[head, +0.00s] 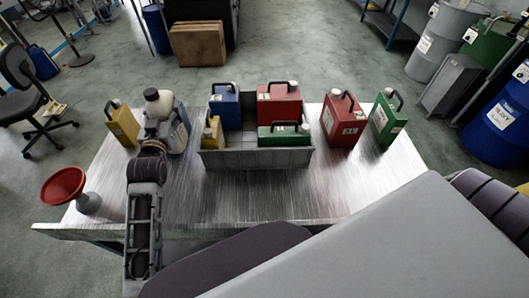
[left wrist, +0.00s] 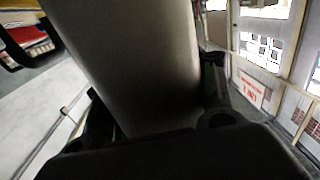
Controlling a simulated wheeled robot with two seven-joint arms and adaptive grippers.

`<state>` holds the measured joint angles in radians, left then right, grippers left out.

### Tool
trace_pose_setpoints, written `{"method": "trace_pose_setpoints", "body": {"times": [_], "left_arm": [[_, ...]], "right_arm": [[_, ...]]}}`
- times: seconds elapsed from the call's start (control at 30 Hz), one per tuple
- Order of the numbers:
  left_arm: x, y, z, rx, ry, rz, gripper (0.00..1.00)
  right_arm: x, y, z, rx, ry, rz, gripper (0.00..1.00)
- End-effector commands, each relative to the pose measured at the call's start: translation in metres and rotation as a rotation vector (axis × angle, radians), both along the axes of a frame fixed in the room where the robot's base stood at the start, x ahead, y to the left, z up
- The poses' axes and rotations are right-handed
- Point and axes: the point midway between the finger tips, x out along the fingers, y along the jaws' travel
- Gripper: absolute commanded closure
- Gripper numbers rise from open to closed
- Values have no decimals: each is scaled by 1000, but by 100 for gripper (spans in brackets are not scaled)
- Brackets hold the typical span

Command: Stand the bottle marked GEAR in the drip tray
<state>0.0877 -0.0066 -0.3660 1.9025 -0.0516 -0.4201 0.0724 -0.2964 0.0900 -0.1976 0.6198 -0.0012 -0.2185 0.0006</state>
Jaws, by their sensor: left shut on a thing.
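The grey drip tray (head: 256,159) stands mid-table. My left gripper (left wrist: 158,125) is shut on a grey bottle (left wrist: 125,60), which fills the left wrist view between the fingers. In the head view the grey bottle (head: 179,132) is left of the tray, outside it, partly hidden by my arm. I cannot read GEAR on any label. My right gripper is not in view.
A yellow bottle (head: 122,125) stands at the table's left. A red bottle (head: 341,121) and a green bottle (head: 387,120) stand right of the tray. A red funnel (head: 64,186) is at the front left corner. The table (head: 225,190) is clear before the tray.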

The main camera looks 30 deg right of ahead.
Motion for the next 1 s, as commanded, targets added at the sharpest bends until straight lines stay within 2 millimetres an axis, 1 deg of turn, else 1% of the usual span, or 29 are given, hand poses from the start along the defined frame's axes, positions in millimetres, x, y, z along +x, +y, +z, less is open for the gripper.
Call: {"method": "trace_pose_setpoints", "body": {"times": [0.03, 0.17, 0.53, 1.0], "left_arm": [[0, 0, 2, -2, -7, 0, 100], [1, 0, -1, -2, -6, 0, 100], [2, 0, -17, -1, -7, 3, 100], [1, 0, -17, -1, -7, 3, 100]], "right_arm": [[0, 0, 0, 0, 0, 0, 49], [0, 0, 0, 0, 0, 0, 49], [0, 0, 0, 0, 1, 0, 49], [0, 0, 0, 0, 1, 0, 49]]}}
